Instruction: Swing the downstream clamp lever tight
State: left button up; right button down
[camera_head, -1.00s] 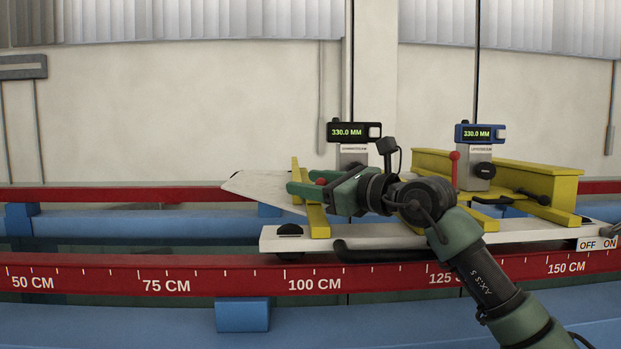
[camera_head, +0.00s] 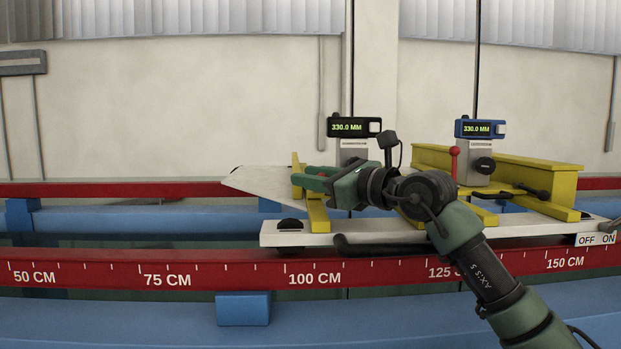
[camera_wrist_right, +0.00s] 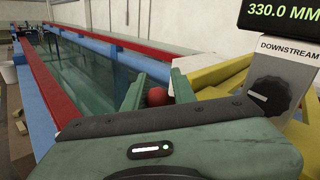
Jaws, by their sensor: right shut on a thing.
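The downstream clamp lever's red knob (camera_wrist_right: 157,97) sits between the fingers of my right gripper (camera_wrist_right: 155,92) in the right wrist view. In the head view my right gripper (camera_head: 312,177) reaches left over the yellow clamp frame (camera_head: 318,214), its green fingers shut on the knob and mostly hiding it. The lever's shaft is hidden. The black downstream gauge (camera_head: 354,127) reads 330.0 MM and stands behind the gripper. My left gripper is not in view.
The white carriage plate (camera_head: 290,238) rides above the red scale rail (camera_head: 220,272). A pale tapered sheet (camera_head: 265,182) extends left of the clamp. A yellow beam (camera_head: 540,178) lies at the right. An OFF/ON switch label (camera_head: 594,239) is at the plate's right end.

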jog(key=shift+a+f, duration=0.1)
jog(key=shift+f, duration=0.25)
dwell(0.5)
